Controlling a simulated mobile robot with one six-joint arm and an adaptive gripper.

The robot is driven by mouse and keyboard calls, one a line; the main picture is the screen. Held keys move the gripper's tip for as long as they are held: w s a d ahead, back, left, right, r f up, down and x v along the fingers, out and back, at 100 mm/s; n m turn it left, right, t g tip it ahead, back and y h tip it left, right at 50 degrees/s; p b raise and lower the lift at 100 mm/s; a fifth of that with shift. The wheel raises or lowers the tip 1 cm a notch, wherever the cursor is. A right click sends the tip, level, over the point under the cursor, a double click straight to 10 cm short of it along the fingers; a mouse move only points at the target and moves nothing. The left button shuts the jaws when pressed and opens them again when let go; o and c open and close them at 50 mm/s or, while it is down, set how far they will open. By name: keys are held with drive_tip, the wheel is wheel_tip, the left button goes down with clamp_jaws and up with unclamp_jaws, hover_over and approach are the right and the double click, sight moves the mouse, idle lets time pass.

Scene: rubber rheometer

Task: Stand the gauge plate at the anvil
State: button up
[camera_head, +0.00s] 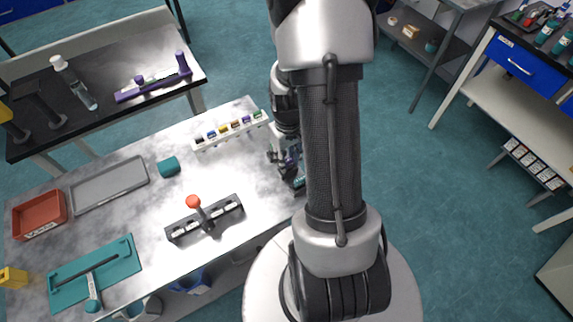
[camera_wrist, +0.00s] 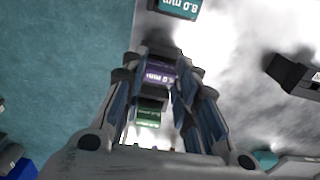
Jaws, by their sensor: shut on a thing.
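My gripper (camera_wrist: 166,68) is shut on a small plate with a purple label (camera_wrist: 160,74), seen between the fingertips in the wrist view. The label shows "mm" upside down; its number is hard to read. A green-labelled piece (camera_wrist: 150,112) shows between the fingers, nearer the camera; I cannot tell whether it is held. A teal piece marked "8.0 mm" (camera_wrist: 180,8) lies beyond the fingertips. In the head view my gripper (camera_head: 290,170) is over the table's right side, partly hidden by my arm. I cannot identify the anvil for certain; a purple fixture (camera_head: 152,84) lies on the back bench.
A white rack with several coloured pieces (camera_head: 230,131) is left of my gripper. A black slotted holder with a red-knobbed lever (camera_head: 205,218) stands in front. A grey tray (camera_head: 110,185), red tray (camera_head: 39,214) and teal board (camera_head: 95,275) lie farther left.

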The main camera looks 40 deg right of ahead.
sight(288, 160)
drive_tip(key=shift+r+p, duration=2.8)
drive_tip(key=shift+r, duration=0.75)
